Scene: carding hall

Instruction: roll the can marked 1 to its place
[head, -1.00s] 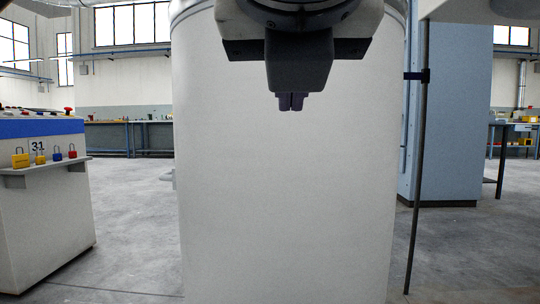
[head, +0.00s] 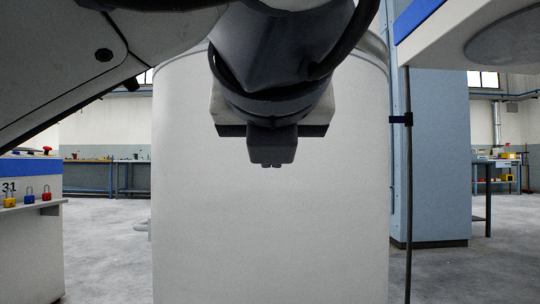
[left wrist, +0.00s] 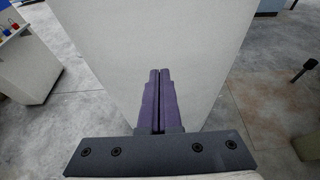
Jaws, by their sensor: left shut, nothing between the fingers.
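A large pale grey-white can (head: 270,235) stands upright and fills the middle of the head view. No number shows on the side facing me. Its wall (left wrist: 150,30) also fills the middle of the left wrist view. My left gripper (head: 271,165) is in front of the can's upper wall, with its fingers shut and empty. In the left wrist view its purple fingers (left wrist: 159,72) lie together and point at the wall; I cannot tell whether they touch it. My right gripper is not in view.
A white cabinet (head: 35,250) marked 31, with coloured padlocks on its ledge, stands at left. A thin dark pole (head: 408,200) and a blue-grey cabinet (head: 440,150) stand at right. A white overhang (head: 455,40) juts in at top right. Open floor (head: 105,245) lies between cabinet 31 and the can.

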